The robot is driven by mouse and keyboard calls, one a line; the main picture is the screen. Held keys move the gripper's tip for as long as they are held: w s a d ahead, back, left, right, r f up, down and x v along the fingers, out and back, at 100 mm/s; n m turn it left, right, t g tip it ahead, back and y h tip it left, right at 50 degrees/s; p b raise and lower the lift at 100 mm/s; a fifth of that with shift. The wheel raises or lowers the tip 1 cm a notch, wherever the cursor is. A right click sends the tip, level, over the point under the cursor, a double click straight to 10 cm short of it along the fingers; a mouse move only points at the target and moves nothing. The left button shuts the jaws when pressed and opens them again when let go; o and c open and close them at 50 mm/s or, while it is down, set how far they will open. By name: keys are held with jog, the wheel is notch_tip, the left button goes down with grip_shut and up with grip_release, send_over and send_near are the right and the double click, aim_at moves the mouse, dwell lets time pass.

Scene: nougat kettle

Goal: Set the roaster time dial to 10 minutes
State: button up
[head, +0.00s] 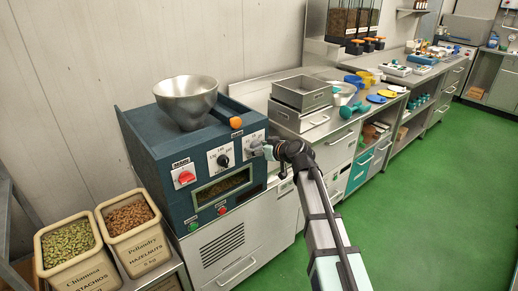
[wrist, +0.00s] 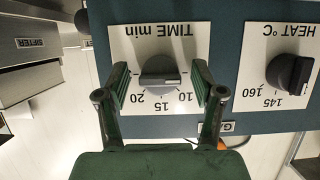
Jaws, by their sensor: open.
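The roaster (head: 165,160) is a dark blue box at the left in the head view. Its grey time dial (wrist: 160,70) sits on a white "TIME min" plate (wrist: 125,40), upside down in the wrist view, with marks 10, 15 and 20 showing. The dial's grip lies roughly across the picture; a small light mark shows on its lower right part, and I cannot tell the exact setting. My gripper (wrist: 161,78) is open, one finger on each side of the dial, with gaps visible. In the head view my gripper (head: 264,150) is at the time plate and partly hides it.
The black heat dial (wrist: 290,72) is beside the time plate. In the head view, a red mains knob (head: 186,177) is farther left and a metal bowl (head: 186,98) sits on top. A sifter (wrist: 35,40) stands close by. Green floor in front is clear.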

jog(key=c, duration=1.1)
jog(key=shift+c, duration=0.2)
jog(key=shift+m+b, duration=0.3)
jog(key=shift+b, duration=0.2)
jog(key=shift+w+f+m+g+y+b, duration=0.1)
jog(key=shift+m+g+y+b, duration=0.5)
jog(key=shift+m+b, duration=0.4)
jog(key=shift+m+g+y+b, duration=0.5)
jog(key=shift+m+y+b, duration=0.7)
jog(key=shift+m, duration=0.5)
jog(key=shift+r, duration=0.2)
